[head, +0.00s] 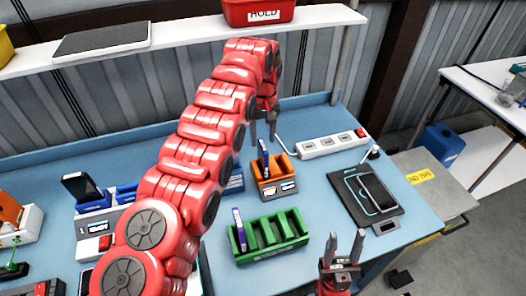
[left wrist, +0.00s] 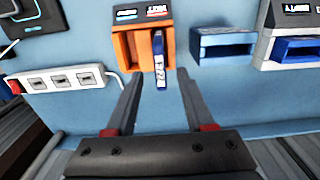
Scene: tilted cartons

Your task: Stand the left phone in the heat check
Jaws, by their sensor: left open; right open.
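A dark phone with a blue-and-white edge (head: 264,158) stands tilted in the orange two-slot holder (head: 270,190). In the left wrist view the phone (left wrist: 160,70) juts from the orange holder (left wrist: 123,48) toward the camera. My left gripper (head: 263,131) is open just behind and above it; its fingers (left wrist: 160,92) lie to either side of the phone's line, not closed on it. Another dark phone (head: 84,188) leans in a stand at the left. My right gripper (head: 346,240) is open and empty at the front right. I cannot read which holder is the heat check.
A green slotted rack (head: 270,244) holds a phone (head: 239,228) at its left end. A phone (head: 377,191) lies on a black pad (head: 352,203). A power strip (head: 333,144) lies behind. My left arm hides the table's middle left.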

